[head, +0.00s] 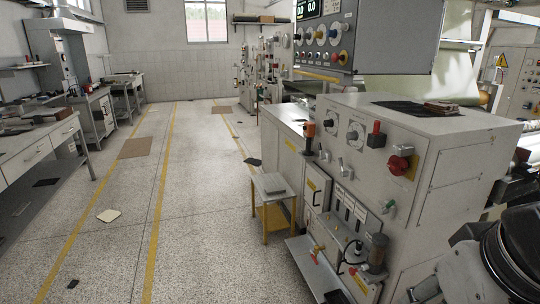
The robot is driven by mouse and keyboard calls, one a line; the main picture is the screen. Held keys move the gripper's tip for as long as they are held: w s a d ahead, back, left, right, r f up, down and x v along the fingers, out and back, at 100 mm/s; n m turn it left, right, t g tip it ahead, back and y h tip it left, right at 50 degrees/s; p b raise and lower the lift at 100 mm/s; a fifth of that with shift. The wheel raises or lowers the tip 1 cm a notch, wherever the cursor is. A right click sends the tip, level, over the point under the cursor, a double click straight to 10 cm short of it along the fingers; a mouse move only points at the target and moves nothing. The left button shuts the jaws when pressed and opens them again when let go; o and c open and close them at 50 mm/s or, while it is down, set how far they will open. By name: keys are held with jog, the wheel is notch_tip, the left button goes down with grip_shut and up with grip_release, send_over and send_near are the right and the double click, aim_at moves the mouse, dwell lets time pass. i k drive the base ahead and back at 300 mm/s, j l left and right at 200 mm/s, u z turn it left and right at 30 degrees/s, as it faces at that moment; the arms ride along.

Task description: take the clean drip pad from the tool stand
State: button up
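A small stand with yellow legs (264,227) stands beside the grey machine cabinet, near the picture's centre; I take it for the tool stand. A flat grey pad-like item (270,183) lies on its top; it is too small to tell whether this is the clean drip pad. A pale, roughly square pad (108,215) lies on the floor to the left. Part of my arm shows at the bottom right corner, but my gripper is not in view.
The grey cabinet (440,150) with knobs and a red switch fills the right side. Benches with drawers (38,147) line the left. The speckled floor between yellow lines (160,190) is mostly clear, with dark scraps and brown mats (135,148).

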aim_at(269, 191)
jog(key=i+j, duration=0.2)
jog(key=j, duration=0.15)
jog(key=i+j, duration=0.25)
jog(key=j, duration=0.15)
jog(key=i+j, duration=0.2)
jog(key=j, duration=0.15)
jog(key=i+j, duration=0.25)
jog(key=j, duration=0.15)
jog(key=i+j, duration=0.2)
jog(key=i, duration=0.25)
jog(key=i+j, duration=0.2)
jog(key=i, duration=0.25)
jog(key=i+j, duration=0.2)
jog(key=i, duration=0.25)
jog(key=i+j, duration=0.2)
jog(key=i, duration=0.25)
jog(key=i+l, duration=0.1)
jog(key=i, duration=0.5)
jog(key=i+l, duration=0.15)
jog(key=i, duration=0.45)
jog(key=k+l+z, duration=0.05)
